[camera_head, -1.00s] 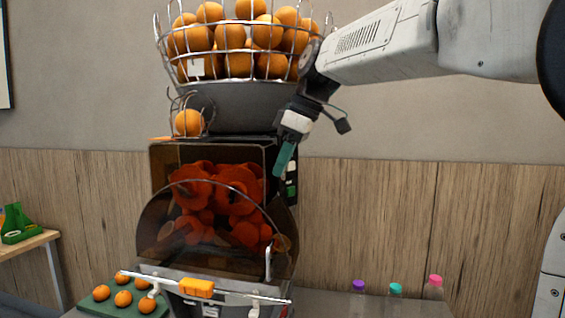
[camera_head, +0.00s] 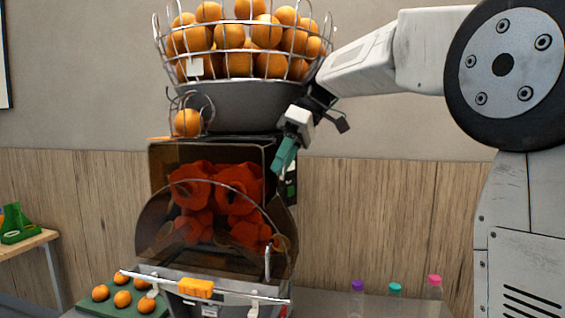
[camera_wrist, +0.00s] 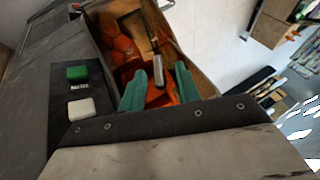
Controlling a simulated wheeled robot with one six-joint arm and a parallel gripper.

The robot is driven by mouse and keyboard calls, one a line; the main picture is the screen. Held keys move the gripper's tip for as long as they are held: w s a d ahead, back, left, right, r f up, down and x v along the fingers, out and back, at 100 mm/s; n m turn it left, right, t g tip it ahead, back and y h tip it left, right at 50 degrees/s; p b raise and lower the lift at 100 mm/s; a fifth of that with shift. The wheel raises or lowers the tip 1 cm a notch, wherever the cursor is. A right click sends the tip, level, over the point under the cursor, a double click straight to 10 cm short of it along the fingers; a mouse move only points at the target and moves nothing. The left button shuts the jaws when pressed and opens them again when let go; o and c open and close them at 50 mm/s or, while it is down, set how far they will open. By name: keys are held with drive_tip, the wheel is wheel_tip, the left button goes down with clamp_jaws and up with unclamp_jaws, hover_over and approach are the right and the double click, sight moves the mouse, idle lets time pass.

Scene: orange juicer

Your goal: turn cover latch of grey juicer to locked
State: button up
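The grey juicer (camera_head: 225,100) stands in the middle of the head view, with orange-red parts behind its dark see-through cover (camera_head: 155,235). An orange latch piece (camera_head: 197,288) sits on the metal bar at the cover's lower front; I cannot tell whether it is locked. My gripper (camera_head: 284,156) is at the upper right edge of the juicer, above that latch piece and well apart from it. In the wrist view its green fingertips (camera_wrist: 159,86) are spread and hold nothing. A metal bar (camera_wrist: 158,70) shows beyond and between them.
A wire basket of oranges (camera_head: 240,65) tops the juicer. Green and white buttons (camera_wrist: 79,90) are on its side panel. Oranges lie on a green tray (camera_head: 97,307) at lower left. Several capped bottles (camera_head: 395,290) stand at right. The wall behind the bottles is bare.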

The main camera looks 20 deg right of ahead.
drive_tip(key=shift+r, duration=0.1)
drive_tip(key=v, duration=0.7)
drive_tip(key=shift+r, duration=0.15)
